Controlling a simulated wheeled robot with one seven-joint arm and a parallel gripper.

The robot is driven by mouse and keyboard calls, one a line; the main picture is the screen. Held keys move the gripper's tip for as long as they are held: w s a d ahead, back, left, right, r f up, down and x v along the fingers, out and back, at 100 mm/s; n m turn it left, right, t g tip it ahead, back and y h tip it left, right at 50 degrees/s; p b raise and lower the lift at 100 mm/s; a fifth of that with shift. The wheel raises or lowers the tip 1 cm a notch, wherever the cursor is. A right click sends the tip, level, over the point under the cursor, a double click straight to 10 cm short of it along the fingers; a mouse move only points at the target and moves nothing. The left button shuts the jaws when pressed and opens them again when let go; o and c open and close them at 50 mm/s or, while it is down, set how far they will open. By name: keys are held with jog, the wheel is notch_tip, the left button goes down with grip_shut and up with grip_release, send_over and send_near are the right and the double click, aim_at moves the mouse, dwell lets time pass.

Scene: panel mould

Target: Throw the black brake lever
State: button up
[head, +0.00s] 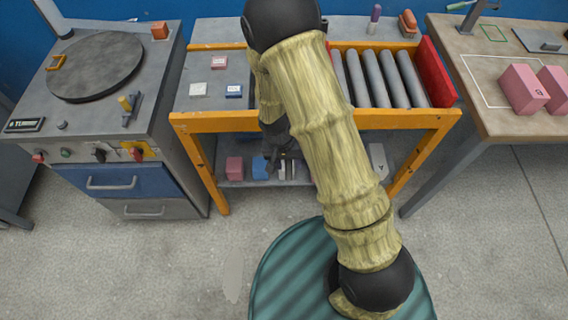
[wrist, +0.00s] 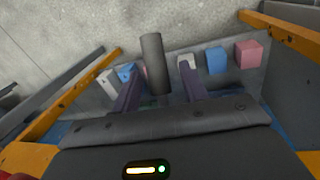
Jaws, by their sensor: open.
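In the wrist view a dark grey cylinder (wrist: 153,62) stands up between the fingers of my gripper (wrist: 160,86). It may be the grip of the black brake lever, but its base is hidden and I cannot tell for sure. The fingers are open, with a gap to the cylinder on the right side. In the head view my gripper (head: 284,158) hangs below the front rail of the orange roller bench, near the lower shelf, and my arm hides much of that area.
Pink (head: 234,167) and blue (head: 260,167) blocks lie on the lower shelf. The orange bench rail (head: 205,122) is close above my gripper. The turntable cabinet (head: 100,130) stands left, a table (head: 470,45) with pink blocks right.

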jog(key=shift+d+f, duration=0.2)
jog(key=shift+f, duration=0.1)
